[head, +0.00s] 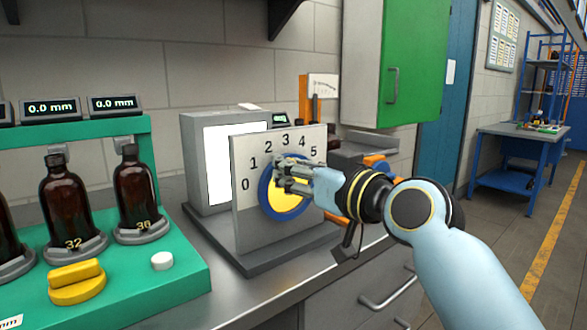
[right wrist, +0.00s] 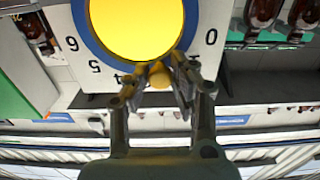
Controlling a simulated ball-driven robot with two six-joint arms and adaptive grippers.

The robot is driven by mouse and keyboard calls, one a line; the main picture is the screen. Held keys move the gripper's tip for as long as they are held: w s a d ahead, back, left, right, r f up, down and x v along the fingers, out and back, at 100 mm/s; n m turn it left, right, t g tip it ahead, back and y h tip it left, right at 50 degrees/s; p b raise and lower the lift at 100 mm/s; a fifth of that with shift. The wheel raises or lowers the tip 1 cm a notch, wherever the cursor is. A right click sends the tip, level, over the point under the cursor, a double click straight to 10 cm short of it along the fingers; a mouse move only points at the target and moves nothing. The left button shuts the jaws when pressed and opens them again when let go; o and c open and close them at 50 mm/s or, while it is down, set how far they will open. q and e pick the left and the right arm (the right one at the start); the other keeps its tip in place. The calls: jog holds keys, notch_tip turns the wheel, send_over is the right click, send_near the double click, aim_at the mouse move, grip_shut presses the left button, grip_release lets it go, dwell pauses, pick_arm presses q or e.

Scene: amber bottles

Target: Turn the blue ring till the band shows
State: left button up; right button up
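A grey upright panel (head: 245,222) carries a dial with numerals from 0 upward. On it is a blue ring (head: 267,207) around a plain yellow disc (head: 287,205). My right gripper (head: 281,178) is in front of the ring's upper part and hides some of it. In the right wrist view, which is upside down, the ring (right wrist: 89,32) and disc (right wrist: 136,29) are large. A small yellow knob (right wrist: 159,74) at the ring's edge sits between my right fingertips (right wrist: 160,70), which close in on both its sides. My left gripper is not in view.
A green rack (head: 190,272) with amber bottles (head: 135,190) and a yellow knob (head: 77,282) stands to the left. A white-fronted box (head: 205,140) is behind the panel. The counter's front edge is close to the panel.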

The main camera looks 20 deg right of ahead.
grip_shut()
jog(key=m+p, duration=0.1)
jog(key=d+m+p, duration=0.1)
jog(key=m, duration=0.1)
jog(key=d+m+p, duration=0.1)
jog(key=shift+w+r+m+p, duration=0.25)
jog(key=shift+w+m+p, duration=0.1)
jog(key=shift+m, duration=0.05)
jog(key=o, duration=0.8)
grip_release()
jog(key=shift+s, duration=0.1)
